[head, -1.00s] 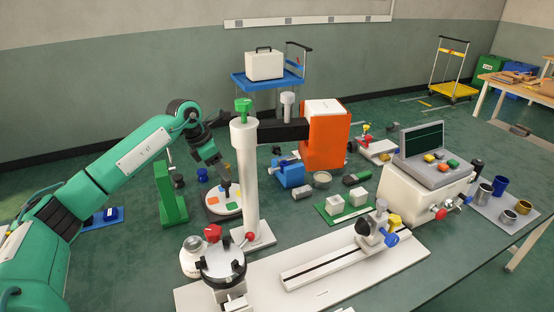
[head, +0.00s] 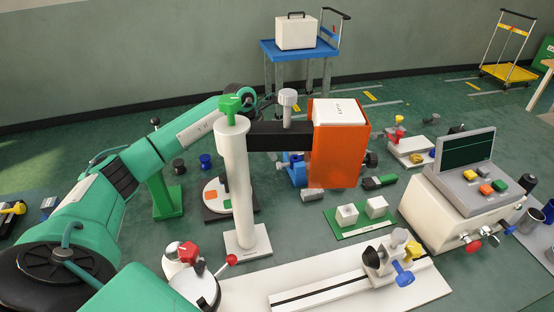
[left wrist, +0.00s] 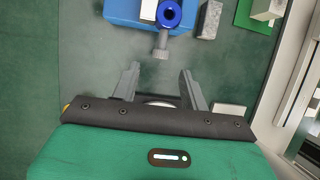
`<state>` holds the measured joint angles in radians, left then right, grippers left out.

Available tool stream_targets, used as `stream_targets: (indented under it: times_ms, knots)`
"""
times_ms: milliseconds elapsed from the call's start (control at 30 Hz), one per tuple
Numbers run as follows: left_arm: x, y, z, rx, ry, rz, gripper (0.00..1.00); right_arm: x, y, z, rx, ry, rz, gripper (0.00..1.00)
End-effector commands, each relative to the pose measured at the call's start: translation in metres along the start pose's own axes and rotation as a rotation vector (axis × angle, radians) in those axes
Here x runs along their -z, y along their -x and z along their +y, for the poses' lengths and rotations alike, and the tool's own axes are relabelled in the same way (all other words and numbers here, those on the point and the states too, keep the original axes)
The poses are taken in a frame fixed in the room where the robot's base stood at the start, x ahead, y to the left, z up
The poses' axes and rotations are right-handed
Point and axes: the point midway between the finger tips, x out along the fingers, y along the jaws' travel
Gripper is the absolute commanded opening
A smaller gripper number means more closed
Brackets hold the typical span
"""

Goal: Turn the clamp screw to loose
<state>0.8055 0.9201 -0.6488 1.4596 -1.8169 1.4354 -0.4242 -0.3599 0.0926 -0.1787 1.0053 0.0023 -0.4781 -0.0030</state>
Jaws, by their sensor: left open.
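A white lift column (head: 237,180) stands on the table with a green knob (head: 232,107) on top. Its black arm (head: 270,136) reaches right to an orange head (head: 337,150). A grey knob (head: 287,98) stands upright on the black arm. I cannot tell which knob the task calls the clamp screw. My left gripper is mostly hidden behind the column and black arm in the head view. In the left wrist view my left gripper (left wrist: 160,78) is open and empty. A grey screw end (left wrist: 161,45) on a blue device (left wrist: 122,10) lies ahead of its fingers, apart from them.
A green board with white blocks (head: 347,215), a white rail base (head: 335,278) and a control box (head: 440,215) stand right of the column. A green stand (head: 165,195) is at left. A round white plate (head: 215,195) sits behind the column.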

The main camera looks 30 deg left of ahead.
Motion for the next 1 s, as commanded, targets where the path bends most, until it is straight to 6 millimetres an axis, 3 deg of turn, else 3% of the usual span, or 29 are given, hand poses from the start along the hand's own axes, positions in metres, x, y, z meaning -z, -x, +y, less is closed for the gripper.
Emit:
stream_targets:
  times_ms: [100,300,733,967,1000]
  knots:
    - [-0.001,-0.024,-0.001,0.003,0.001,0.0,0.45,-0.007,-0.001,0.001,-0.001,0.002,-0.003,0.36]
    - [0.0,-0.051,0.0,0.0,0.002,0.0,0.45,-0.012,-0.001,0.001,-0.001,0.003,-0.005,0.36]
    - [0.0,-0.063,0.0,-0.001,0.0,0.0,0.45,-0.014,-0.002,0.001,-0.001,0.004,-0.005,0.36]
    - [0.0,-0.062,0.0,-0.001,0.0,0.0,0.02,-0.014,-0.002,0.001,-0.001,0.004,-0.005,0.36]
    - [0.0,-0.062,0.0,-0.001,0.0,0.0,0.0,-0.014,-0.002,0.001,-0.001,0.004,-0.006,0.36]
